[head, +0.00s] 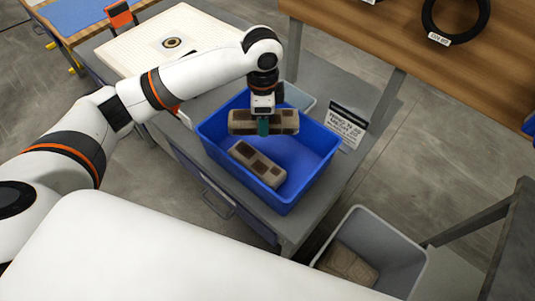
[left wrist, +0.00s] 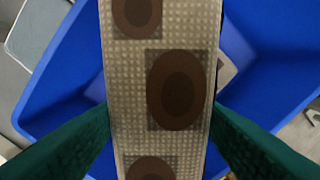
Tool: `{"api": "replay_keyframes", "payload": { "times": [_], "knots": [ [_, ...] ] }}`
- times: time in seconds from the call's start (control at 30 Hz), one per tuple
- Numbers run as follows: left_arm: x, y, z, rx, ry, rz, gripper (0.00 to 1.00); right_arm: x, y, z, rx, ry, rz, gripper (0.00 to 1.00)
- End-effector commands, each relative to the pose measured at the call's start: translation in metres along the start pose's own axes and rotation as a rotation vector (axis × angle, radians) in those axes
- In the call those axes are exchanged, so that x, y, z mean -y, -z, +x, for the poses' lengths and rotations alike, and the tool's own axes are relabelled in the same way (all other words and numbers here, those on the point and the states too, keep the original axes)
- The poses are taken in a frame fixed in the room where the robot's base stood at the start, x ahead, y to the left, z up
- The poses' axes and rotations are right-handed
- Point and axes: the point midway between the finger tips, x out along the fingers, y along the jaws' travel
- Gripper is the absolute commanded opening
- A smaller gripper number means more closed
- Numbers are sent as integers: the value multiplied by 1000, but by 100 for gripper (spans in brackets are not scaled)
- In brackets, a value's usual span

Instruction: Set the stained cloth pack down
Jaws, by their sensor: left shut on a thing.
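The stained cloth pack (head: 278,122) is a beige woven block with dark brown round stains. My left gripper (head: 263,127) is shut on it and holds it above the blue bin (head: 327,157). In the left wrist view the held pack (left wrist: 130,90) fills the middle, between the two green fingers (left wrist: 160,130). A second stained pack (head: 258,163) lies on the floor of the blue bin, partly seen behind the held pack in the wrist view. My right gripper is in neither view.
The blue bin stands on a grey cabinet top (head: 306,222), beside a printed sign (head: 346,127) and a pale container (head: 298,99). A white filter plate (head: 140,45) lies behind. A grey bin (head: 400,245) with a beige pack (head: 348,264) stands lower right.

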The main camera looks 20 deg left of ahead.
Motion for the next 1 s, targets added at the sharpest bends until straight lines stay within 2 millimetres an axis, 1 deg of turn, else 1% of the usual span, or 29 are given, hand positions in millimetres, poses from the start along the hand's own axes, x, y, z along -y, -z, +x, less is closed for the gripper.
{"api": "replay_keyframes", "payload": {
  "times": [0.03,0.1,0.2,0.3,0.4,0.57,0.67,0.8,0.9,1.0],
  "knots": [
    [-5,-4,0,1,4,84,32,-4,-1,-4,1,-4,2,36],
    [-13,-7,3,1,4,210,32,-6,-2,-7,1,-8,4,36],
    [-22,-11,7,1,3,378,32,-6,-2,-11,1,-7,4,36],
    [-29,-13,11,1,3,520,32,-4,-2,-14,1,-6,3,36],
    [-34,-15,15,1,2,627,32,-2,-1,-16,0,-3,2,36],
    [-37,-16,20,1,1,715,32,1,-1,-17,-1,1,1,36],
    [-37,-16,34,0,4,730,32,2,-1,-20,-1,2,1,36],
    [-37,-16,61,0,4,730,32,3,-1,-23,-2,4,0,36],
    [-37,-16,75,0,2,730,32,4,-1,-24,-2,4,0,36],
    [-37,-16,82,0,1,731,32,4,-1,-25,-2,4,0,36]
  ]
}}
